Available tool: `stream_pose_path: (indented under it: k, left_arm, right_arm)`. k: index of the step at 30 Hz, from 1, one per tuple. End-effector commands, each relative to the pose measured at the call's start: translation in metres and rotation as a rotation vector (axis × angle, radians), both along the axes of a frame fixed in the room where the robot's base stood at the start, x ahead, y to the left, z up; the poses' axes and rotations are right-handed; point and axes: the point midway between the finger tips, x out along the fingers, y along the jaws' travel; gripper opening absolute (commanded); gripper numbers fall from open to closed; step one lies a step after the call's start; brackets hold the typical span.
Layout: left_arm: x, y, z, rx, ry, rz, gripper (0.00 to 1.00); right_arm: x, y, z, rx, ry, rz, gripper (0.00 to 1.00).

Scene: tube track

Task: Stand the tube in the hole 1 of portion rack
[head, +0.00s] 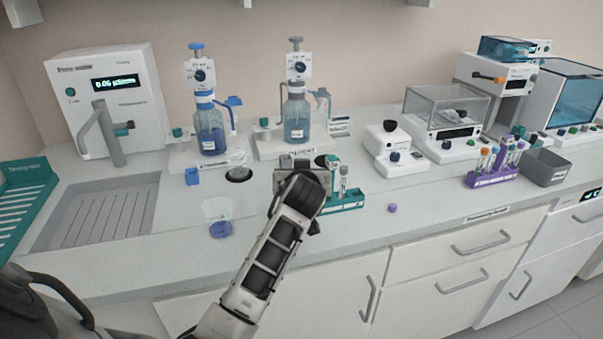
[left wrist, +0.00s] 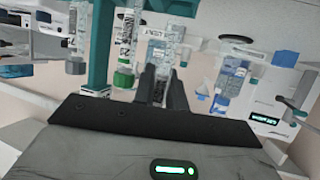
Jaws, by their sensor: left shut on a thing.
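My left gripper (left wrist: 162,75) is shut on a clear tube (left wrist: 171,42), which shows between its fingers in the left wrist view; that view is upside down. The tube's far end reaches close to the teal rack (left wrist: 97,50); I cannot tell whether it is in a hole. In the head view the teal rack (head: 347,201) stands at the middle of the counter, partly hidden by my left arm, with other tubes (head: 343,175) in it. A green-capped tube (left wrist: 125,75) is beside the gripper. The rack's hole numbers are not readable. My right gripper is not in view.
Two dispenser bottles (head: 210,128) (head: 296,120) stand behind. A purple cap (head: 392,208) lies on clear counter to the right. A purple rack (head: 490,180) of capped tubes and a grey bin (head: 546,168) are farther right.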

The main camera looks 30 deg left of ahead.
Motion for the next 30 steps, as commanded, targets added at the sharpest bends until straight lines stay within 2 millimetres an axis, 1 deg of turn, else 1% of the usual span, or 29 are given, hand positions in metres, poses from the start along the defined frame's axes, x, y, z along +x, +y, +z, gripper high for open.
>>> stream_pose_path:
  k: [30]
  left_arm:
    - [-0.0004, 0.0006, -0.0063, 0.001, 0.001, 0.001, 0.0]
  right_arm:
    - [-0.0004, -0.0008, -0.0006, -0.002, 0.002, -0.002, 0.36]
